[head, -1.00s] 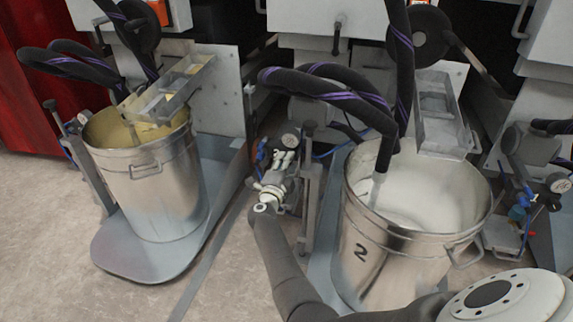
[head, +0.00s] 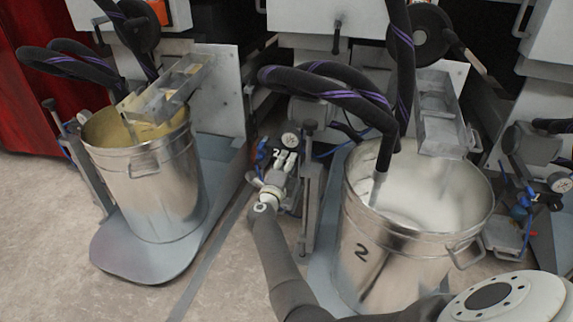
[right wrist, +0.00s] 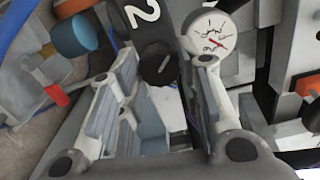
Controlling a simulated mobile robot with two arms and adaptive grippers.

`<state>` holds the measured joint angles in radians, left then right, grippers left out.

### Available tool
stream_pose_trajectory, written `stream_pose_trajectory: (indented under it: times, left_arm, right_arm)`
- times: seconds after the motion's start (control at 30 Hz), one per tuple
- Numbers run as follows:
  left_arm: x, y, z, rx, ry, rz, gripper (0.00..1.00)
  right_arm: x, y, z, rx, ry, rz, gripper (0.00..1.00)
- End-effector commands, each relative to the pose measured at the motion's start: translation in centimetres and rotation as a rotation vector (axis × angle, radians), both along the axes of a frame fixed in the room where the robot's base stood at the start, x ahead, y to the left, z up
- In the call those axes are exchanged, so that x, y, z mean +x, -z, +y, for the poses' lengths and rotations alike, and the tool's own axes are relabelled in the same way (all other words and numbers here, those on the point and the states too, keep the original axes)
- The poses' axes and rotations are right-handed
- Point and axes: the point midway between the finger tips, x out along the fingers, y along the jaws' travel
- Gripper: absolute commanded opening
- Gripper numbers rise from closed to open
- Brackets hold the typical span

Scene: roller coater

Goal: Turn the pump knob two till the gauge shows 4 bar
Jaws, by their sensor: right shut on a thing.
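The black pump knob two (right wrist: 158,64) is below a black block marked with a white 2 (right wrist: 143,12) in the right wrist view. My right gripper (right wrist: 166,62) is shut on the knob, with a finger on each side. The round white gauge (right wrist: 211,36) is beside it; its red needle slants across the dial, but the numbers are too small to read. In the head view my right gripper (head: 284,162) is at the pump unit, with the gauge (head: 290,140) just above it. The knob is hidden there. My left gripper is out of view.
Another drum (head: 155,195) with yellowish liquid stands left. A grey post (head: 306,190) is right beside the gripper, and black hoses (head: 330,85) hang above. Bare floor is at lower left.

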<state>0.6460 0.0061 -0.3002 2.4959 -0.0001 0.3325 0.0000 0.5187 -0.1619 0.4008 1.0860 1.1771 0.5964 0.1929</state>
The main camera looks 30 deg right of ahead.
Motion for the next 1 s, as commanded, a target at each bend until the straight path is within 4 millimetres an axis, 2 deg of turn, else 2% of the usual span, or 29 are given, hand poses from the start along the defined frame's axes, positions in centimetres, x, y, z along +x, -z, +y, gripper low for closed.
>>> stream_pose_trajectory:
  times: [0.13,0.17,0.3,0.73,1.0]
  left_arm:
    - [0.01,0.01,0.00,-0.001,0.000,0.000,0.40]
    - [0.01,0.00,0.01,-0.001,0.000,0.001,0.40]
    - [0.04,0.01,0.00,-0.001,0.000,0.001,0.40]
    - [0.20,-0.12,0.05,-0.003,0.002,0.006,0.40]
    - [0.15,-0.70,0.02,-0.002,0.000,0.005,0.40]
  right_arm:
    - [-0.04,0.18,0.07,0.002,0.000,0.003,0.09]
    - [-0.04,0.18,0.07,0.002,0.000,0.003,0.37]
    - [-0.02,0.14,0.06,0.000,0.000,0.003,0.54]
    - [0.00,-0.04,0.00,-0.022,0.000,0.026,0.54]
    - [0.01,-0.15,0.01,-0.169,-0.001,0.198,0.54]
